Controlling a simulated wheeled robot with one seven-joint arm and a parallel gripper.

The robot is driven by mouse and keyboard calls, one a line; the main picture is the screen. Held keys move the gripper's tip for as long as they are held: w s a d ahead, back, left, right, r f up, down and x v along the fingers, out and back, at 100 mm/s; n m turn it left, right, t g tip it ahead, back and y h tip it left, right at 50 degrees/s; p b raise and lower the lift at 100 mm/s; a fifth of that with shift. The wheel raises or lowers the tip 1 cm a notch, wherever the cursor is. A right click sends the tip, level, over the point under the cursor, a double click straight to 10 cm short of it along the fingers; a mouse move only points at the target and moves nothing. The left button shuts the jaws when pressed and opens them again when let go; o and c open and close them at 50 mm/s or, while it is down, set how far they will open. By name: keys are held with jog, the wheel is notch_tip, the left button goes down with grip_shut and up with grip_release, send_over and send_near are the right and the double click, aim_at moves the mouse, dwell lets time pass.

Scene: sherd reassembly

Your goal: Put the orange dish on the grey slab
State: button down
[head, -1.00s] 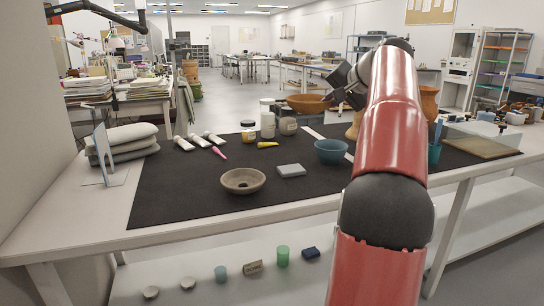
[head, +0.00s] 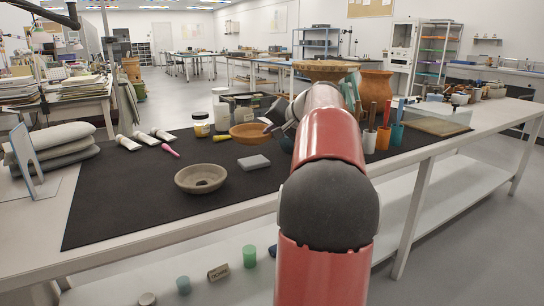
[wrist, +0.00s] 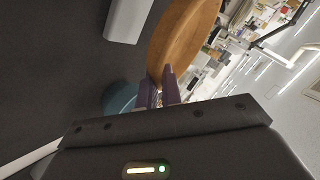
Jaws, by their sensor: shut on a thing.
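My gripper (head: 269,128) is shut on the rim of the orange dish (head: 249,133) and holds it in the air, behind and above the grey slab (head: 254,163). In the wrist view, the purple fingers (wrist: 158,88) pinch the edge of the dish (wrist: 180,42), which shows side-on. The slab (wrist: 128,18) is a pale flat block to the left of the dish there. It lies on the dark mat with nothing on it.
A grey-brown bowl (head: 201,179) with a dark hole stands left of the slab. A teal bowl (wrist: 119,98) is close below the fingers in the wrist view. Jars (head: 201,125) stand behind, and pots of tools (head: 383,137) stand right of my arm.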

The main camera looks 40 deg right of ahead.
jog(key=shift+f+b, duration=0.45)
jog(key=shift+f, duration=2.2)
jog(key=c, duration=1.6)
grip_release()
jog(key=shift+f, duration=0.1)
jog(key=v, duration=1.2)
